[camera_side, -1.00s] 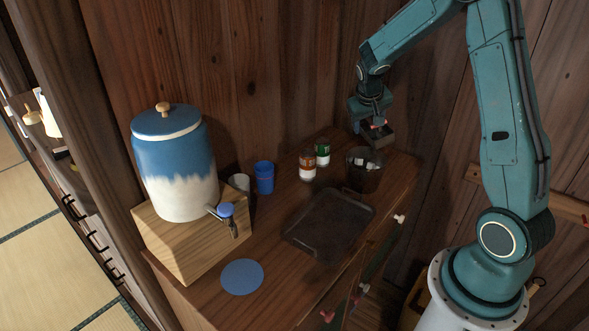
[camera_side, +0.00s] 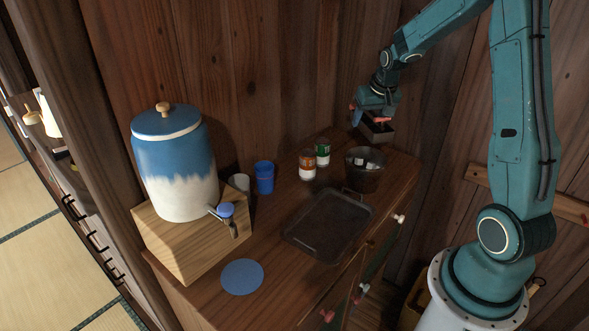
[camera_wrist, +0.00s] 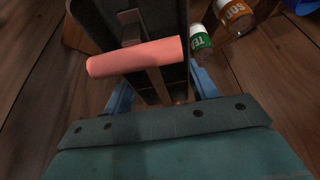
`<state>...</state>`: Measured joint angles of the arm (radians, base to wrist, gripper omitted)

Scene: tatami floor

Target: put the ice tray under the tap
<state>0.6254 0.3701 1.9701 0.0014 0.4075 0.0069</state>
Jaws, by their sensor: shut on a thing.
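The ice tray, a dark oblong box with a pink bar handle, is held at the far end of the cabinet; it shows in the side view (camera_side: 381,137) and large in the wrist view (camera_wrist: 166,83). My gripper (camera_side: 376,117) is shut on it; its blue fingers flank the tray in the wrist view (camera_wrist: 160,88). The tray hangs behind the dark bucket, seemingly above the cabinet top; the exact gap is unclear. The tap (camera_side: 229,217) sticks out from the blue and white water jar (camera_side: 178,165) at the left, above a blue round mat (camera_side: 242,277).
A flat dark tray (camera_side: 329,223) lies mid-cabinet. A dark bucket (camera_side: 363,181) with pale pieces inside, an orange-labelled jar (camera_side: 307,165) and a green-labelled jar (camera_side: 323,153) stand near the tray.

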